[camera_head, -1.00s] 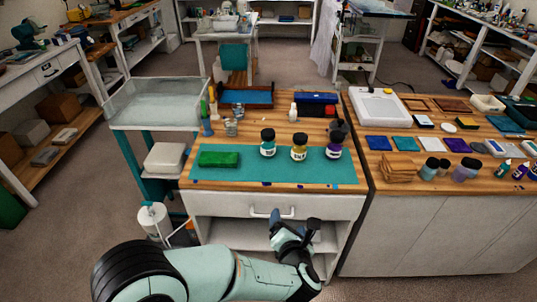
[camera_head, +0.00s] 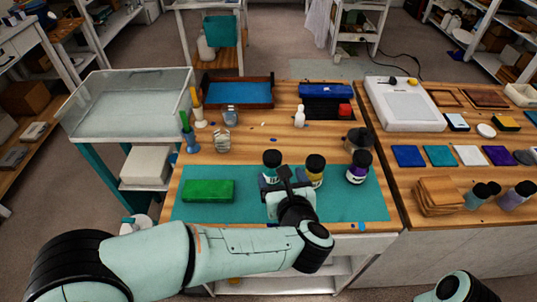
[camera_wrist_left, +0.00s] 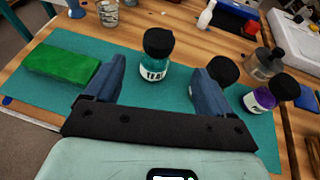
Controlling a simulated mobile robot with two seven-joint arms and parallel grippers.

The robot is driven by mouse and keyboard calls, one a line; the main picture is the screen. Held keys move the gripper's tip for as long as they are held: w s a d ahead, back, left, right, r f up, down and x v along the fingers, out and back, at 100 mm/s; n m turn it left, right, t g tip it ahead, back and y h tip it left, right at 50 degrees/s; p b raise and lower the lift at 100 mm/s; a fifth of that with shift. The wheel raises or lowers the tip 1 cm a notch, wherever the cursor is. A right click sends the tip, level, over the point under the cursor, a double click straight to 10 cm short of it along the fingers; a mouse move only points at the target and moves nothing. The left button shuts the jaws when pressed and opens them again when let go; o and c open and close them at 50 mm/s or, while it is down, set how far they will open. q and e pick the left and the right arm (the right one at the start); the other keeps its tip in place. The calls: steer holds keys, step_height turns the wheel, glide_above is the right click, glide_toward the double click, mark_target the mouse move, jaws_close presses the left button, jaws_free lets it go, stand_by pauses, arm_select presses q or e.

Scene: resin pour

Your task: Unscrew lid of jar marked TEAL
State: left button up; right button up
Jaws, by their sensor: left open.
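The jar marked TEAL (camera_wrist_left: 153,73) stands upright on the teal mat, its black lid (camera_wrist_left: 158,42) on. In the head view this jar (camera_head: 271,158) is partly hidden by my left gripper (camera_head: 287,182). My left gripper (camera_wrist_left: 158,68) is open and empty. In the left wrist view the jar shows between its two blue fingers, just beyond the tips; I see no contact. My right gripper is out of view.
A yellow jar (camera_head: 315,164) and a purple jar (camera_head: 358,168) stand close to the right. A green block (camera_head: 208,190) lies on the mat (camera_head: 350,205) to the left. A glass jar (camera_head: 222,140) and a white bottle (camera_head: 300,117) stand behind.

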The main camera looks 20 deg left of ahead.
mark_target(271, 155)
arm_select(q)
steer(key=x, duration=0.7)
steer(key=shift+w, duration=0.1)
steer(key=shift+x, duration=2.95)
steer(key=shift+a+r, duration=0.1)
steer(key=shift+r, duration=0.05)
steer(key=c, duration=1.2)
step_height(271, 155, up, 20)
steer(key=p, duration=0.4)
steer(key=o, duration=0.4)
jaws_close()
